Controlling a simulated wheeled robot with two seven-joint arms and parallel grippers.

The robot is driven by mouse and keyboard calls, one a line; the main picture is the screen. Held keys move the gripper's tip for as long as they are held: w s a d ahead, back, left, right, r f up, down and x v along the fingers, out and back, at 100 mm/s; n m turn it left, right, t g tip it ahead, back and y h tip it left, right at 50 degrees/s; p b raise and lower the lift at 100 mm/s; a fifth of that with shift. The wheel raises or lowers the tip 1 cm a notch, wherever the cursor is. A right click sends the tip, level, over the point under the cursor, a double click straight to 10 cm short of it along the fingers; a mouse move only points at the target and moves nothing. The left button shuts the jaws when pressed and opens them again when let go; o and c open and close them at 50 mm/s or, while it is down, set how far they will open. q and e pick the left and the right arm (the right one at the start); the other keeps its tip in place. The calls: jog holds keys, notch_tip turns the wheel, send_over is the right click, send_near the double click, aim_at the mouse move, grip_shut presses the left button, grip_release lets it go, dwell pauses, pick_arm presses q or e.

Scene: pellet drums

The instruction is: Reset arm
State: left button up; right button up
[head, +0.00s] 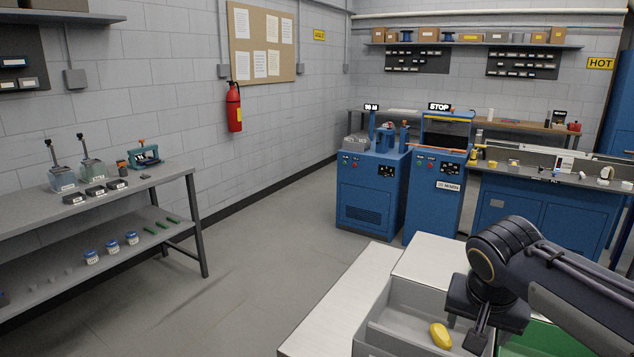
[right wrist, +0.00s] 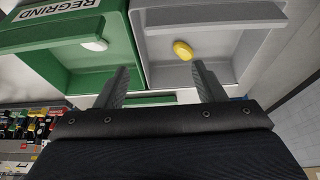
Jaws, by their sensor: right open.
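My right gripper (head: 480,338) hangs over the bins at the lower right of the head view. In the right wrist view its two fingers (right wrist: 161,70) stand wide apart with nothing between them. A yellow rounded piece (head: 440,335) lies in the grey bin (head: 405,312), just left of the gripper. The yellow piece (right wrist: 183,50) also shows in the right wrist view, beyond the fingers. My left gripper is not in view.
A green bin (right wrist: 60,38) labelled REGRIND adjoins the grey bin and holds a white piece (right wrist: 95,44). A pale tabletop (head: 340,305) lies left of the bins. Blue machines (head: 372,190) and a shelved bench (head: 110,195) stand beyond open floor.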

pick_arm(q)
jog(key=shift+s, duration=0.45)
pick_arm(e)
jog(key=s+a+f+n+y, duration=0.1)
jog(key=s+a+f+y, duration=0.1)
jog(key=s, duration=0.5)
jog(key=s+a+f+n+t+y, duration=0.1)
jog(key=s+a+f+n+y, duration=0.1)
jog(key=s+f, duration=0.3)
jog(key=s+a+f+n+y, duration=0.1)
jog(key=s+a+f+y, duration=0.1)
jog(key=s, duration=0.6)
jog(key=shift+s+f+n+t, duration=0.35)
jog(key=shift+f+n+t, duration=0.05)
jog(key=shift+f, duration=0.25)
